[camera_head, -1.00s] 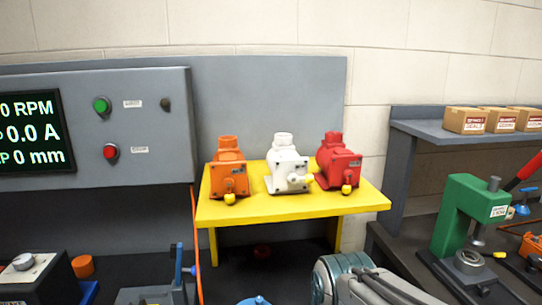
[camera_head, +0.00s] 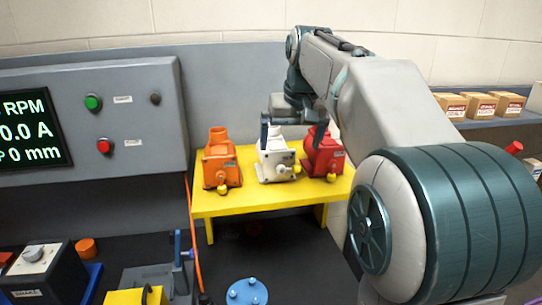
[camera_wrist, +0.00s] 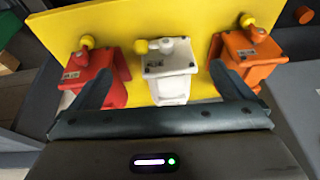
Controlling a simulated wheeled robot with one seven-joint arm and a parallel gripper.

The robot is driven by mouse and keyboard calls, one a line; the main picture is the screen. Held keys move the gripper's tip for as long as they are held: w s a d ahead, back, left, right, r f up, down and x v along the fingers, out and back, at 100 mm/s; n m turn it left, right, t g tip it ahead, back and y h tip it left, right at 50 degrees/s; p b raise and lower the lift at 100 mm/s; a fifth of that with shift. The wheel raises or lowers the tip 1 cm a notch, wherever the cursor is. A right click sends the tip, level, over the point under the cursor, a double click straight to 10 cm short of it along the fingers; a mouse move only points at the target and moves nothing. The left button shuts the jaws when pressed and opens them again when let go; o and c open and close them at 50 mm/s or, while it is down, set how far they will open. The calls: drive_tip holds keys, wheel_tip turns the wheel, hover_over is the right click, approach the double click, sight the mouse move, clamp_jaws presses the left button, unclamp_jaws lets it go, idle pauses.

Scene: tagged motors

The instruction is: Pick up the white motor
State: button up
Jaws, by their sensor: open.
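The white motor (camera_head: 275,163) stands in the middle of the yellow stand (camera_head: 230,208), between the orange motor (camera_head: 220,165) and the red motor (camera_head: 325,155). In the head view my gripper (camera_head: 292,136) is above and around the top of the white motor, partly hiding it. In the wrist view the white motor (camera_wrist: 168,72) lies between the spread fingers of my gripper (camera_wrist: 165,85). The fingers overlap the red motor (camera_wrist: 95,75) and the orange motor (camera_wrist: 250,55) in that view. The jaws are open and hold nothing; I cannot tell whether they touch anything.
A grey control panel (camera_head: 125,150) stands left of the stand. Cardboard boxes (camera_head: 480,106) sit on a shelf at the right. A blue round part (camera_head: 247,292) and an orange cap (camera_head: 86,248) are on the dark bench in front. The neighbouring motors leave little side room.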

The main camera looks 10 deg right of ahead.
approach(275, 142)
drive_tip(key=shift+t, duration=0.3)
drive_tip(key=x, duration=0.6)
drive_tip(key=shift+s+d+f, duration=0.2)
drive_tip(key=shift+f, duration=0.15)
drive_tip(key=shift+p+x, duration=0.45)
drive_tip(key=shift+x, duration=2.3)
drive_tip(key=shift+s+a, duration=0.15)
drive_tip(key=shift+a, duration=0.05)
drive_tip(key=shift+c, duration=0.3)
drive_tip(key=c, duration=2)
drive_tip(key=shift+r, duration=0.2)
